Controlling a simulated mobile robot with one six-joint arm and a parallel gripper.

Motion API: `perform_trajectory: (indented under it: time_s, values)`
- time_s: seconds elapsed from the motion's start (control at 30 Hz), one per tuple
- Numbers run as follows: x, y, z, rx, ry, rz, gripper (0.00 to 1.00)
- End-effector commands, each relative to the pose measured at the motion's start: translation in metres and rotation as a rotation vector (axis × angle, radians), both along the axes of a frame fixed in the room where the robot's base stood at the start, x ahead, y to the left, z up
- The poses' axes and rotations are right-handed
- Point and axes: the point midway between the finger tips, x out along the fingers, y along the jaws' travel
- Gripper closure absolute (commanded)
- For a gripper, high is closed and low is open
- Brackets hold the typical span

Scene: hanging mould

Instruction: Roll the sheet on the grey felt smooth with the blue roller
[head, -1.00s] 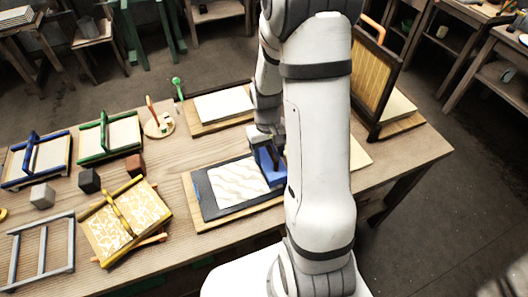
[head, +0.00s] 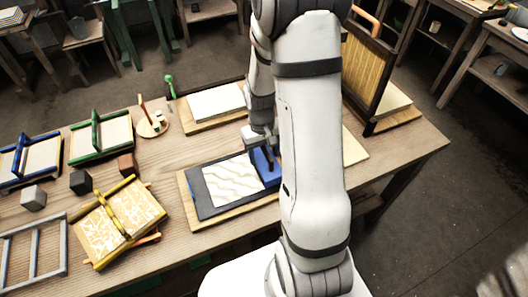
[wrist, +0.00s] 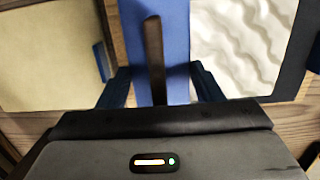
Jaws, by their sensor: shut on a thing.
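A pale sheet (head: 233,181) with wavy ridges lies on the dark grey felt (head: 203,200), which rests on a wooden board. The blue roller (head: 266,168) is at the sheet's right end, partly hidden by my arm. My gripper (head: 268,150) is above it and shut on its dark upright handle. In the wrist view the handle (wrist: 154,55) stands between the fingers of my gripper (wrist: 155,88), over the blue roller body (wrist: 176,45). The sheet (wrist: 238,40) beside it still shows raised waves. I cannot tell whether the roller touches the sheet.
A yellow mould (head: 118,222), a grey frame (head: 35,252), and green (head: 100,135) and blue (head: 30,160) moulds stand on the left. A white-topped board (head: 215,102) lies behind the felt. A dark-framed screen (head: 368,70) stands upright at right.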

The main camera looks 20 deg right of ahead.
Motion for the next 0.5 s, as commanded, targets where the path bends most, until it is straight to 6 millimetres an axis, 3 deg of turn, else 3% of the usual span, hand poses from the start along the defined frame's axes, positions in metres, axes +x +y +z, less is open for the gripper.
perform_trajectory:
  time_s: [0.5]
  values:
    - [0.0001, -0.0001, -0.0081, 0.000, 0.000, 0.000, 0.60]
